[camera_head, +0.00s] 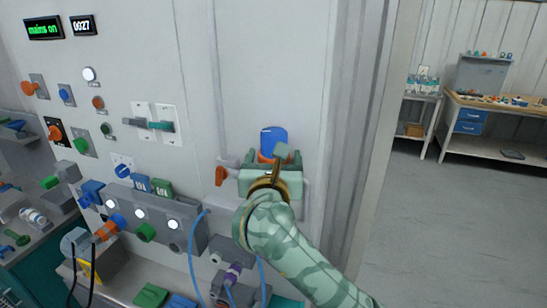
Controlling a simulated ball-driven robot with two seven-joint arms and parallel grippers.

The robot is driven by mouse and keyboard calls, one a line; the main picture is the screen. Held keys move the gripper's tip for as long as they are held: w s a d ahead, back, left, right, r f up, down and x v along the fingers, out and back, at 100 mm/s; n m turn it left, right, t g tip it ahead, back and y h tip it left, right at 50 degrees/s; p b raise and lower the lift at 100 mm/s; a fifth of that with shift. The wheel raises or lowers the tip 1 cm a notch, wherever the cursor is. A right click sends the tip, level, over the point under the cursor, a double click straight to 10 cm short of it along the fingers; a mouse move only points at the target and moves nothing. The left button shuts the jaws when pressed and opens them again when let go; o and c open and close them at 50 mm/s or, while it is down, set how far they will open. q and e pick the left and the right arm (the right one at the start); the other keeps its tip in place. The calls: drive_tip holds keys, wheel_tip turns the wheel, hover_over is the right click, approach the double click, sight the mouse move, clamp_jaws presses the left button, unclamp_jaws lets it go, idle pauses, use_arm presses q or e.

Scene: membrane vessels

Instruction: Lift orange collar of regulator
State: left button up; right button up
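The regulator on the wall panel shows a blue knob (272,137) standing upright. Below it a small part of the orange collar (263,157) shows; the rest is hidden behind my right gripper. My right gripper (274,158) is in front of the regulator at collar height, with its arm coming from the lower right. Dark green parts show on both sides of the orange. I cannot tell whether the fingers touch the collar or are closed on it. A grey-green block (282,150) covers the collar's right part. My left gripper is not in view.
A grey box with lit round buttons (140,213) and blue hoses (192,255) are lower left. A display (44,28) reads "mains on". Open floor (460,230) and a workbench (500,145) lie right.

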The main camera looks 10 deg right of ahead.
drive_tip(key=c, duration=1.1)
drive_tip(key=shift+r+p, duration=0.45)
drive_tip(key=shift+r, duration=0.35)
drive_tip(key=shift+c, duration=0.2)
drive_tip(key=o, duration=1.4)
drive_tip(key=shift+f, duration=0.1)
